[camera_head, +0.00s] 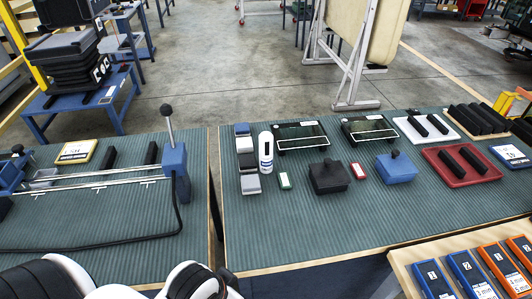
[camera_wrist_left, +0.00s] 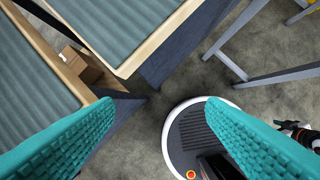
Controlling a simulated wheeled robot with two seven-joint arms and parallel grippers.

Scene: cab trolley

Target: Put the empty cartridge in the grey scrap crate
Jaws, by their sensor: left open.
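I cannot tell for sure which item is the empty cartridge. Two black bars (camera_head: 470,157) lie on a red tray (camera_head: 445,176) at the right of the right-hand table in the head view. Two similar black bars (camera_head: 427,125) lie on a white tray (camera_head: 404,134) behind it. A white bottle-like item (camera_head: 265,146) stands at that table's left. No grey scrap crate can be clearly made out. My left gripper (camera_wrist_left: 158,107) shows in the left wrist view, its teal fingers wide apart with nothing between them, above the floor beside the table edges. My right gripper is not seen.
The right-hand table (camera_head: 300,228) has a clear front strip. A black block (camera_head: 329,178) and a blue block (camera_head: 396,168), each with a knob, stand mid-table. A rail device with a lever (camera_head: 172,160) is on the left-hand table. Numbered blue and orange boxes (camera_head: 468,272) are front right.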

